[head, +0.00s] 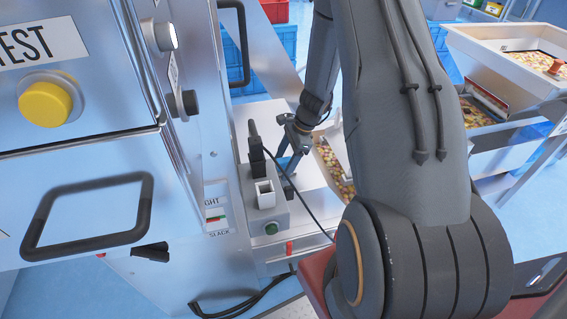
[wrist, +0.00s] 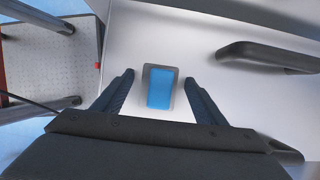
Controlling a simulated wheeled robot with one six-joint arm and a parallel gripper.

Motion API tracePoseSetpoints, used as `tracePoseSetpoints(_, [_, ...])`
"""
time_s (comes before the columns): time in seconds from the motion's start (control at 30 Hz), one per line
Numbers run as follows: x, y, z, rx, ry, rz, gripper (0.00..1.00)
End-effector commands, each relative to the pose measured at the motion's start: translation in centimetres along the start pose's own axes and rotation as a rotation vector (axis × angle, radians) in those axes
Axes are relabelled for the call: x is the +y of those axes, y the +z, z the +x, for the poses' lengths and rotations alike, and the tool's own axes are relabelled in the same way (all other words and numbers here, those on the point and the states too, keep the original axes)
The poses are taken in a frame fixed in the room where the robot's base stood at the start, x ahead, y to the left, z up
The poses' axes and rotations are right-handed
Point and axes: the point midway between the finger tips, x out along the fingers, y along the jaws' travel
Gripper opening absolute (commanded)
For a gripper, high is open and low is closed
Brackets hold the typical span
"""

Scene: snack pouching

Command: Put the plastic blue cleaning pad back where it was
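The blue cleaning pad (wrist: 159,90) shows in the wrist view as a small upright rectangle with a grey border, against a smooth silver metal surface. My gripper (wrist: 159,78) is open, with one dark finger on each side of the pad. A visible gap separates each finger from the pad's border. I cannot tell how far the fingertips are from the metal surface. In the head view my gripper (head: 291,158) is beside the metal machine, past a small grey box.
A dark bar handle (wrist: 265,56) stands out from the metal to the right of my gripper. In the head view, a grey box with a white square socket (head: 265,193) and a black cable is close to my gripper. A hopper of snacks (head: 535,62) is at right.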

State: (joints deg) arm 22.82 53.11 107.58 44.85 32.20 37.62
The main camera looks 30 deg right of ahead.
Motion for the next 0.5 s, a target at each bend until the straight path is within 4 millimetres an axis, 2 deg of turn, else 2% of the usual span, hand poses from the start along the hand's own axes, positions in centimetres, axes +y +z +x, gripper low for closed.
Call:
tracePoseSetpoints(0.27, [0.0, 0.1, -0.2, 0.000, 0.000, 0.000, 0.65])
tracePoseSetpoints(0.37, [-0.1, 0.1, -0.8, 0.000, -0.002, 0.001, 0.65])
tracePoseSetpoints(0.5, [-0.2, 0.0, -3.0, 0.001, -0.005, 0.001, 0.65])
